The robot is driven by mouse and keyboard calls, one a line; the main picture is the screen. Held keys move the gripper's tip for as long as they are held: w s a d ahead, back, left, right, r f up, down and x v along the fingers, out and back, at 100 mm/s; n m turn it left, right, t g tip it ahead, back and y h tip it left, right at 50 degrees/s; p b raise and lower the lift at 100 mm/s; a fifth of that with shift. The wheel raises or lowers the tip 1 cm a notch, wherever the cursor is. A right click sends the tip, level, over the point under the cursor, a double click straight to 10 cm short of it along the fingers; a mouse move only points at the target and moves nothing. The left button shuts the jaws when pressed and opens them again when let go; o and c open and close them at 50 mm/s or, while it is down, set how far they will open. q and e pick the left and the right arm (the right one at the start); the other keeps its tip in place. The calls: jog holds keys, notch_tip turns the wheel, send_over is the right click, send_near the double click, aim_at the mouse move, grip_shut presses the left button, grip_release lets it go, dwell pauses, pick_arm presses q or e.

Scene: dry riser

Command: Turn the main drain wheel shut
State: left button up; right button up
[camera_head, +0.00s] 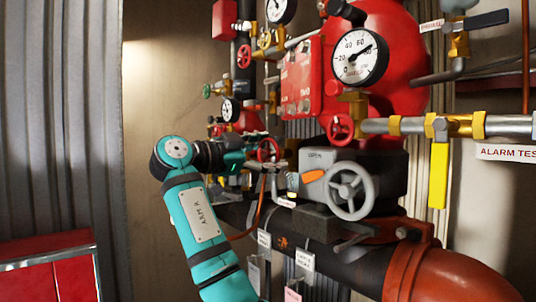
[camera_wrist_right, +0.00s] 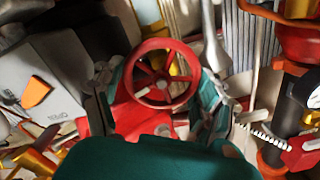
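A small red handwheel (camera_head: 268,149) with spokes sits on the pipework beside the grey gear housing. No label that I can read marks it as the main drain wheel. It also shows in the right wrist view (camera_wrist_right: 162,74), face on. My right gripper (camera_head: 256,153) is at this wheel, coming from the left. In the right wrist view the gripper's (camera_wrist_right: 158,90) fingers are apart, one on each side of the wheel. I cannot tell whether they touch the rim. My left gripper is in neither view.
A grey handwheel (camera_head: 351,190) on a housing with an orange pointer (camera_head: 314,175) is close on the right. Another red handwheel (camera_head: 340,128) is above it. A big gauge (camera_head: 360,57), a yellow lever (camera_head: 438,175) and a red cabinet (camera_head: 45,262) stand around. A thin orange tube hangs below the gripper.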

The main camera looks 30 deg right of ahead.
jog(key=o, duration=0.4)
jog(key=shift+a, duration=0.15)
jog(key=a, duration=1.2)
jog(key=shift+s, duration=0.45)
